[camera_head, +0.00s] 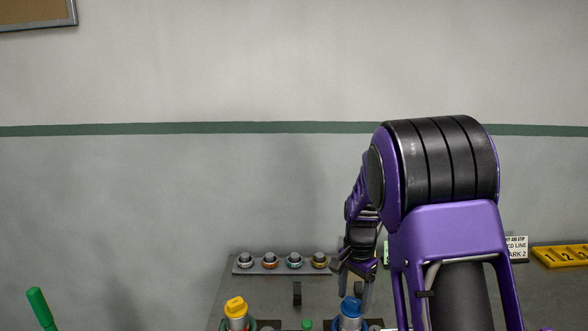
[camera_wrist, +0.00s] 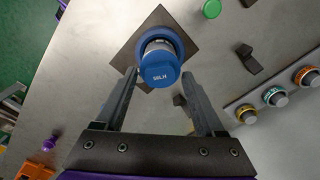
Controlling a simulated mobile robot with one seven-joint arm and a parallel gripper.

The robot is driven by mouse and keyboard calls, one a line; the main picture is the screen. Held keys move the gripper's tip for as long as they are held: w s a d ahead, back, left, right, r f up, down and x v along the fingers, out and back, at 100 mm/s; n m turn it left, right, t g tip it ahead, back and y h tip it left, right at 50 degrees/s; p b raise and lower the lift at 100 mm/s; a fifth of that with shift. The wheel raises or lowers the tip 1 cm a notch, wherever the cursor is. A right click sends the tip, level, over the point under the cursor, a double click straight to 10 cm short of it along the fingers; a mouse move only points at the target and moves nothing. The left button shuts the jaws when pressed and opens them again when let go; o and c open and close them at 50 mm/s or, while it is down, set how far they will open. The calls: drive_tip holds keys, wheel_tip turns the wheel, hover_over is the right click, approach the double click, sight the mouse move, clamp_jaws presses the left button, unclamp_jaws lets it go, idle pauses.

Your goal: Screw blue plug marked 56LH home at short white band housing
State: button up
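The blue plug (camera_wrist: 159,67) shows in the wrist view with small white lettering that seems to end in LH; its digits are hard to read. It sits on a housing with a white band (camera_wrist: 158,46) and a blue collar, on a dark square plate. In the head view the blue plug (camera_head: 350,306) stands upright on its white-banded housing (camera_head: 349,323). My gripper (camera_wrist: 159,77) is open, a fingertip on either side of the plug with gaps showing. Thread engagement is hidden.
A yellow plug (camera_head: 236,307) stands on another white-banded housing at left. A strip with several ringed fittings (camera_head: 283,265) lies behind. A dark block (camera_head: 297,292) and a green knob (camera_wrist: 211,9) are near. A green handle (camera_head: 41,308) rises at far left.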

clamp_jaws()
drive_tip(key=n, duration=1.2)
drive_tip(key=shift+n, duration=1.2)
